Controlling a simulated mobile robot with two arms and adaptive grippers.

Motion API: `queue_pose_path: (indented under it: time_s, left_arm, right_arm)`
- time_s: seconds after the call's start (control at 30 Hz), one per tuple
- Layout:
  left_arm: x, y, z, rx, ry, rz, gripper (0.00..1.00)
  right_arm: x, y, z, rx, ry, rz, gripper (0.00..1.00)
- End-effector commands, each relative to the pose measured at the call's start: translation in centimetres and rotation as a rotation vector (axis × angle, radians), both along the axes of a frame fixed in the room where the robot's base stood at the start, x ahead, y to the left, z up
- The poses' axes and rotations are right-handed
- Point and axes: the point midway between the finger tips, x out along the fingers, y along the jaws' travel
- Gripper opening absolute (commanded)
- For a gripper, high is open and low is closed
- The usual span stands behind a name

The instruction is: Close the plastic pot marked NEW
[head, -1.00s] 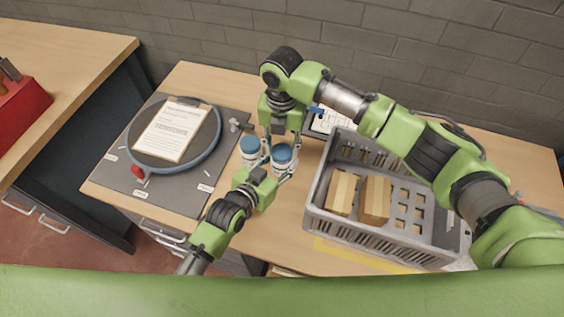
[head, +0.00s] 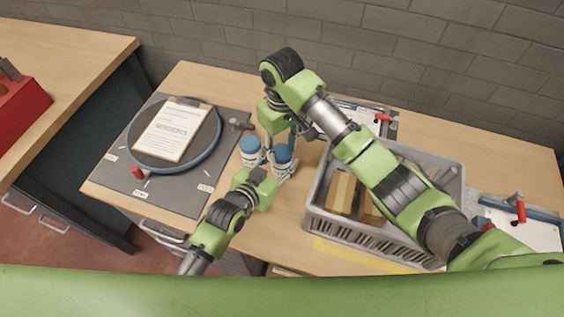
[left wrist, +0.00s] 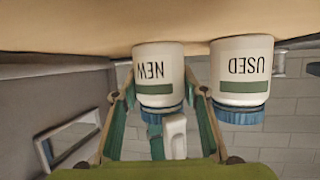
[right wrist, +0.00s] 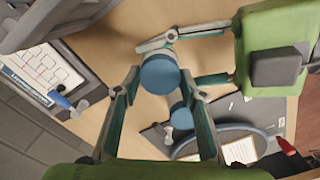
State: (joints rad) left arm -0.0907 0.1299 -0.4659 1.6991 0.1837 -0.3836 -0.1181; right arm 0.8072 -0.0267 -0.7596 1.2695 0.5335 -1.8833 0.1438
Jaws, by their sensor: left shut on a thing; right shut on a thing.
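The white pot marked NEW (left wrist: 153,85) stands on the table, upside down in the left wrist view. Its blue lid (right wrist: 160,73) sits on top and shows as the right-hand one in the head view (head: 282,154). My left gripper (left wrist: 160,95) is shut around the pot body from the near side. My right gripper (right wrist: 161,88) comes from above with its fingers on both sides of the lid; it is shut on it. The contact is partly hidden in the head view. Whether the lid is fully seated cannot be told.
The pot marked USED (left wrist: 242,75), also blue-lidded, stands close beside the NEW pot. A grey crate (head: 312,212) with cardboard boxes is to the right, under my right arm. A dark mat (head: 112,182) with a round blue-grey part and a clipboard (head: 172,132) lies to the left.

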Motion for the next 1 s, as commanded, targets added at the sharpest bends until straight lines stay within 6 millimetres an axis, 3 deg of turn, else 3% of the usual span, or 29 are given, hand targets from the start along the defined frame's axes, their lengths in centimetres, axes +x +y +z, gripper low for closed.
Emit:
queue_pose_path:
  time_s: [0.3, 0.5, 0.63, 0.9, 0.93, 1.0]
  left_arm:
    - [-0.04, 0.03, -0.10, 0.001, 0.002, 0.000, 0.00]
    - [-0.05, 0.02, -0.10, 0.001, 0.002, 0.000, 0.00]
    - [-0.05, 0.02, -0.10, 0.001, 0.002, 0.000, 0.00]
    - [-0.05, 0.01, -0.10, 0.001, 0.002, 0.000, 0.00]
    - [-0.05, 0.01, -0.10, 0.001, 0.002, 0.000, 0.00]
    - [-0.05, 0.01, -0.10, 0.001, 0.002, 0.000, 0.00]
  right_arm:
    - [-0.09, 0.27, -0.05, 0.005, 0.005, -0.803, 0.12]
    - [-0.04, 0.17, -0.07, 0.002, 0.003, -1.183, 0.12]
    - [0.02, 0.03, -0.07, 0.000, 0.000, -1.276, 0.12]
    - [0.06, -0.02, -0.06, 0.000, -0.001, -1.284, 0.12]
    - [0.06, -0.02, -0.06, 0.000, -0.001, -1.283, 0.41]
    - [0.06, -0.02, -0.06, 0.000, -0.001, -1.283, 0.55]
